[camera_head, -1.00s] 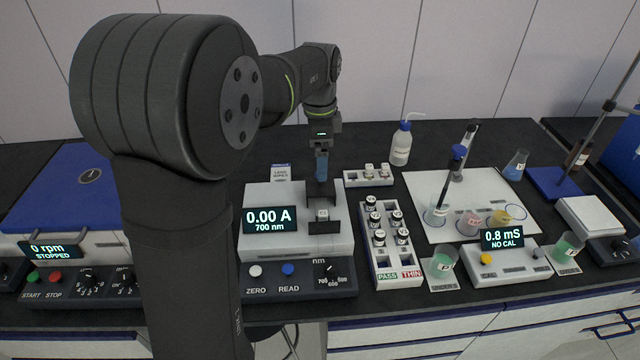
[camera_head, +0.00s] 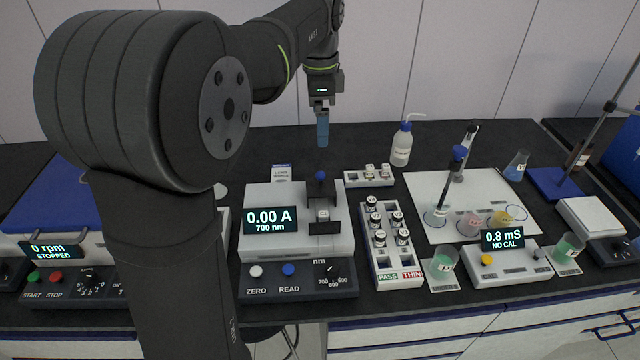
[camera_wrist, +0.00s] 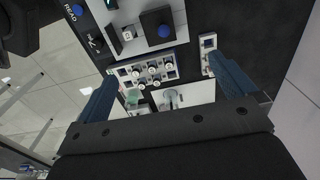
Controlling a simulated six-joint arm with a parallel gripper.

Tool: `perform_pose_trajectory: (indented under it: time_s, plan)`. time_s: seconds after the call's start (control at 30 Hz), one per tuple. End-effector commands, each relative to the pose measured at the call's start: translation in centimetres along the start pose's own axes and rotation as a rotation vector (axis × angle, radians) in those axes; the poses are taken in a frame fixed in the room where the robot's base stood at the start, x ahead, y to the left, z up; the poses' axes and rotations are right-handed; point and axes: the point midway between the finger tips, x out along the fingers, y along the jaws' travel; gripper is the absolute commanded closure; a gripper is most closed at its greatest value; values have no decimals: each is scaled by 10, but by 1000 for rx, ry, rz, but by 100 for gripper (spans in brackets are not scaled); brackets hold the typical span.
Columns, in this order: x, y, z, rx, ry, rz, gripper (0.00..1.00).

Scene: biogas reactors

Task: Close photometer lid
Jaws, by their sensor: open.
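The photometer (camera_head: 268,196) is a white instrument with a dark control panel and a display reading 0.00 A, 700 nm. Its dark lid (camera_head: 320,188) with a blue knob (camera_head: 320,175) sits toward the back, behind the well. The well is uncovered, and a pale cuvette (camera_head: 323,214) shows in it. The lid's dark square top with the knob also shows in the wrist view (camera_wrist: 158,22). My gripper (camera_head: 322,143) is above and behind the lid, apart from the knob. Its blue fingers are spread and empty in the wrist view (camera_wrist: 163,67).
A vial rack (camera_head: 385,262) stands right of the photometer, and a small rack (camera_head: 356,182) is behind it. A wash bottle (camera_head: 401,145) stands at the back. A blue-lidded centrifuge (camera_head: 55,205) is at left, partly hidden by my arm. The air around my gripper is free.

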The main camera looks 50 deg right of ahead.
Motion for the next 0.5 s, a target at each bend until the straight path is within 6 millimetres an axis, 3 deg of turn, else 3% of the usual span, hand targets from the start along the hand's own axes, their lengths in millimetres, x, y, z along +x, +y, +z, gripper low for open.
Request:
perform_pose_trajectory:
  time_s: [0.37,0.5]
  plan:
    - [-7,0,0,0,0,0,2]
    - [-7,0,0,0,0,0,29]
